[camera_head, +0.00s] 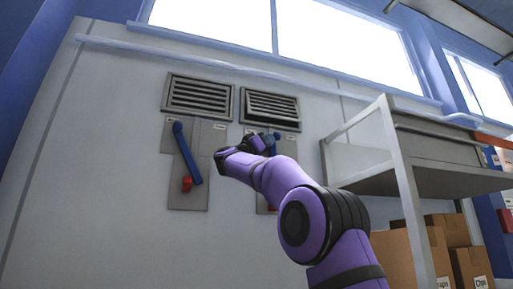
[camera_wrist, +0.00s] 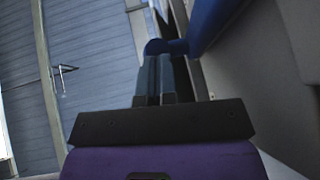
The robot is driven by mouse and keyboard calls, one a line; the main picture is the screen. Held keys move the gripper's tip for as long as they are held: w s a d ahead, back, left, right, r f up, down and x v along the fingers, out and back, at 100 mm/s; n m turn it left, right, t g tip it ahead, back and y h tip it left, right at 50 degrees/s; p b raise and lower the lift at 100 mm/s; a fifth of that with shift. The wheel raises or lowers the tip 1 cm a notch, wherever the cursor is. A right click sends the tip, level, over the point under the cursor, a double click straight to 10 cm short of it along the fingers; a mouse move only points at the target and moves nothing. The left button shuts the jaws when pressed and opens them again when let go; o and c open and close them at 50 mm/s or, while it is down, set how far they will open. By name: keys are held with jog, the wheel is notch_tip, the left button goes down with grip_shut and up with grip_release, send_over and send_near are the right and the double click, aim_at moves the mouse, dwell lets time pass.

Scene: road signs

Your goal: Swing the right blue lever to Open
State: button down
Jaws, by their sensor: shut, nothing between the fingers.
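The right lever's grey wall panel (camera_head: 291,150) is partly hidden behind my arm. Only a small blue part of the right lever (camera_head: 277,136) shows beside my gripper (camera_head: 268,143), near the top of that panel. In the wrist view my gripper (camera_wrist: 161,75) has its two fingers together with nothing between them. Its tips are at or very near a rounded blue end joined to a blue bar (camera_wrist: 207,24), which looks like the lever. I cannot tell whether they touch. The right lever's full angle and its labels are hidden or too small to read.
A second blue lever (camera_head: 187,153) slants down on the left panel (camera_head: 211,140), with a red part (camera_head: 187,183) by its lower end. Vents (camera_head: 199,96) sit above. A shelf (camera_head: 365,168) with boxes (camera_head: 405,255) below it stands close on the right.

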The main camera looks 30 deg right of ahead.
jog(key=shift+s+d+r+y, duration=0.15)
jog(key=shift+s+d, duration=0.1)
jog(key=shift+d, duration=0.5)
jog(key=shift+s+d+r+y, duration=0.15)
jog(key=shift+s+d, duration=0.1)
jog(key=shift+d, duration=0.45)
jog(key=shift+s+d+f, duration=0.1)
jog(key=shift+s+d, duration=0.1)
jog(key=shift+d, duration=0.4)
jog(key=shift+s+d, duration=0.15)
jog(key=shift+d, duration=0.45)
jog(key=shift+s+d, duration=0.1)
jog(key=shift+d, duration=0.1)
jog(key=shift+a, duration=0.15)
